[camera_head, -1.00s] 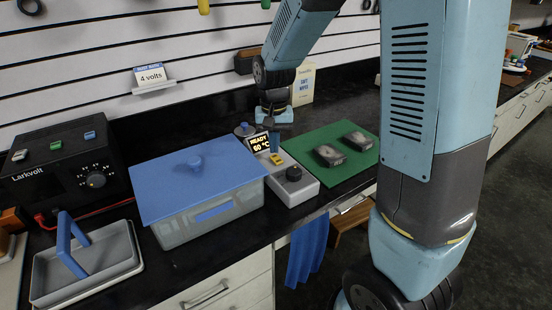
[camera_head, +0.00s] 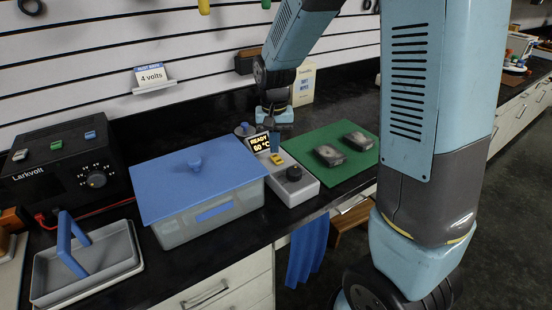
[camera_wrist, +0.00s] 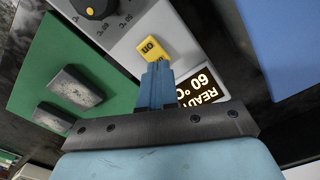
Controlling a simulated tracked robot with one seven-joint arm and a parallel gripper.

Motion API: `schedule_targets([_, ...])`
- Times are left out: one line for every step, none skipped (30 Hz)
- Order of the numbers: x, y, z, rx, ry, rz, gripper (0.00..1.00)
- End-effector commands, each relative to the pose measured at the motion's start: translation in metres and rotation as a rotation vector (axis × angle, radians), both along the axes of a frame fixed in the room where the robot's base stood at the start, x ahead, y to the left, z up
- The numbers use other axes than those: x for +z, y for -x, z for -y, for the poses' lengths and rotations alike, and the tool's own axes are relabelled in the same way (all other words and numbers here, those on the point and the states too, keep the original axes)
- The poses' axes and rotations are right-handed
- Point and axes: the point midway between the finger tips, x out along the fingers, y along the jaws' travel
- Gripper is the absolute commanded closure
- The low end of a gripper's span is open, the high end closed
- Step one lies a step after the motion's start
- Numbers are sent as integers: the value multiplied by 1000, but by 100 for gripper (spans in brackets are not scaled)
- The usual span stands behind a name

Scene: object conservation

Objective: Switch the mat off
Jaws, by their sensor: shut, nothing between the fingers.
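The green mat (camera_head: 318,138) lies on the dark bench, with two grey blocks (camera_head: 329,155) (camera_head: 358,141) on it. Its control box (camera_head: 301,190) stands at its left edge, with a dark knob (camera_head: 294,173), a display reading READY 60 °C (camera_head: 259,143) and a yellow switch (camera_head: 276,159). In the wrist view the switch (camera_wrist: 151,47) is marked "on". My gripper (camera_head: 274,144) points down over the control box, between the display and the switch. In the wrist view its blue fingers (camera_wrist: 157,68) are shut and empty, with their tips right beside the switch. I cannot tell whether they touch it.
A blue-lidded tub (camera_head: 196,180) stands left of the control box. A black Larkvolt supply (camera_head: 66,166) and a grey tray with a blue handle (camera_head: 110,262) are farther left. A carton of wipes (camera_head: 304,84) stands behind the mat.

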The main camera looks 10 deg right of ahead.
Motion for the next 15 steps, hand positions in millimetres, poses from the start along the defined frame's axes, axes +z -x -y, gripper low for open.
schedule_targets([0,0,0,0,0,0,100])
schedule_targets([0,0,0,0,0,0,100])
schedule_targets([0,0,0,0,0,0,100])
schedule_targets([-1,0,0,0,0,0,100])
schedule_targets([-1,0,0,0,0,0,100])
schedule_targets([-2,0,0,0,0,0,100])
schedule_targets([-2,0,0,0,0,0,100])
schedule_targets([-2,0,0,0,0,0,100])
schedule_targets([-3,0,0,0,0,0,100])
schedule_targets([-3,0,0,0,0,0,100])
schedule_targets([-4,0,0,0,0,0,100])
schedule_targets([-4,0,0,-1,0,0,100])
schedule_targets([-4,0,0,0,0,0,100])
schedule_targets([-5,0,0,0,0,0,100])
schedule_targets([-5,0,0,-1,0,-1,100])
